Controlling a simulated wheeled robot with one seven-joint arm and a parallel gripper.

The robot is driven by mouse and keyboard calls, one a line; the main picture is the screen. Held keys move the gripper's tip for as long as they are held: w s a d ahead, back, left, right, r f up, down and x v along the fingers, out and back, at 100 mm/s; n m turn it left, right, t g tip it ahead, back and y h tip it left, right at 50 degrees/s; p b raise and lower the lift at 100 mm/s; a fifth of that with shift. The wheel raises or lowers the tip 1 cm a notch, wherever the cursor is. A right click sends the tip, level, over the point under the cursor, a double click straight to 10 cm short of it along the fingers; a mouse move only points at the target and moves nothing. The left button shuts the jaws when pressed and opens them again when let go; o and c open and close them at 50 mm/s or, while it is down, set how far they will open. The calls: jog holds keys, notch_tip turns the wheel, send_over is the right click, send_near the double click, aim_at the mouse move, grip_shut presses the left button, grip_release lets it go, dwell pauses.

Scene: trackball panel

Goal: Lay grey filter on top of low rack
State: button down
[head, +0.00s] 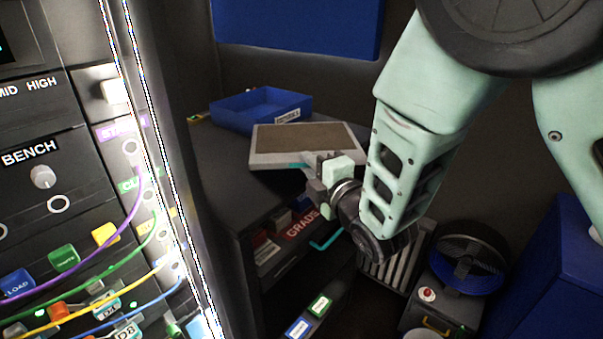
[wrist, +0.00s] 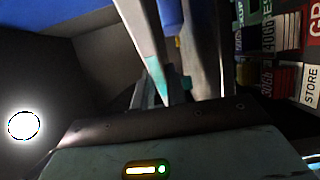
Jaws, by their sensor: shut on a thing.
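The grey filter (head: 305,137) is a flat slab with a pale grey frame and a brownish-grey face. It lies about level over the dark top of the low rack (head: 215,165). I cannot tell whether it touches that top. My gripper (head: 322,165) is shut on the filter's near edge, by a teal patch. In the wrist view the filter (wrist: 143,35) shows nearly edge-on as a pale slab, with the gripper (wrist: 163,88) at its teal end. The fingertips are partly hidden.
A blue tray (head: 262,107) stands on the top behind the filter. Shelves below hold red and white boxes (head: 300,224). A lit panel with cables (head: 60,200) is at left. A fan (head: 468,262) and a blue box (head: 550,260) are at lower right.

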notch_tip(320, 180, down, 6)
jog(key=shift+f, duration=0.25)
jog(key=shift+f, duration=0.1)
jog(key=c, duration=1.4)
grip_release()
